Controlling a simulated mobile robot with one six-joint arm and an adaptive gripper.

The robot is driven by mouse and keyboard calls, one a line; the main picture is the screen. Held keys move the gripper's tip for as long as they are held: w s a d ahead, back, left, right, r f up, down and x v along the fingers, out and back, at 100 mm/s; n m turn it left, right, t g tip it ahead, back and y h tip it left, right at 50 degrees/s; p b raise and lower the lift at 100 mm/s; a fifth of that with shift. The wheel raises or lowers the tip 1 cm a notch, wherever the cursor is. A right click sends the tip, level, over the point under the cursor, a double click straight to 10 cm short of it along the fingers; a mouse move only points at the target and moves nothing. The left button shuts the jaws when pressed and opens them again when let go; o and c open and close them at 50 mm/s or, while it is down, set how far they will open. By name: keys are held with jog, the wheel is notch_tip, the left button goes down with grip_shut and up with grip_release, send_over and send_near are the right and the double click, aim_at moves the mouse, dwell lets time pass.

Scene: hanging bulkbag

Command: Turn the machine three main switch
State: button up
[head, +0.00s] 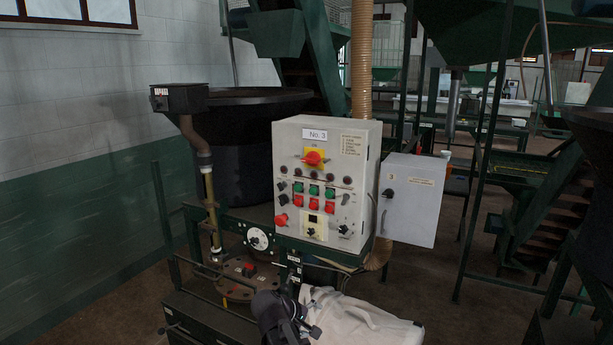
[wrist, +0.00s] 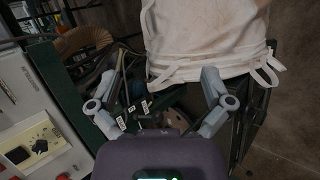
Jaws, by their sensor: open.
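The control box marked "No. 3" (head: 325,190) stands in the middle of the head view, a light grey panel. Its main switch (head: 314,157) is a red rotary knob on a yellow plate near the top. My gripper (head: 312,331) is low in the head view, below the box and well apart from the switch. In the wrist view my gripper (wrist: 165,110) has its two fingers spread wide with nothing between them. Part of the panel (wrist: 30,120) shows at the left of the wrist view; the main switch is not visible there.
The panel carries several green and red buttons and knobs. A smaller grey box (head: 412,200) is at its right. A green frame (head: 340,258) runs below.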

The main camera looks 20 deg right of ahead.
jog(key=w+d+r+n+t+h, duration=0.1)
jog(key=w+d+r+n+h, duration=0.1)
jog(key=w+d+r+h, duration=0.3)
jog(key=n+t+h+p, duration=0.2)
jog(key=n+t+h, duration=0.5)
jog(key=n+t, duration=0.95)
send_near(309, 163)
jog(key=shift+s+a+f+n+g, duration=0.5)
jog(key=shift+a+f+n+g, duration=0.1)
jog(key=shift+a+n+g, duration=0.2)
jog(key=shift+s+a+f+n+g, duration=0.55)
jog(key=shift+a+f+n, duration=0.1)
jog(key=shift+a, duration=0.25)
jog(key=shift+w+r, duration=0.1)
jog(key=shift+r, duration=0.05)
jog(key=shift+p+x, duration=4.85)
jog(key=shift+x, duration=2)
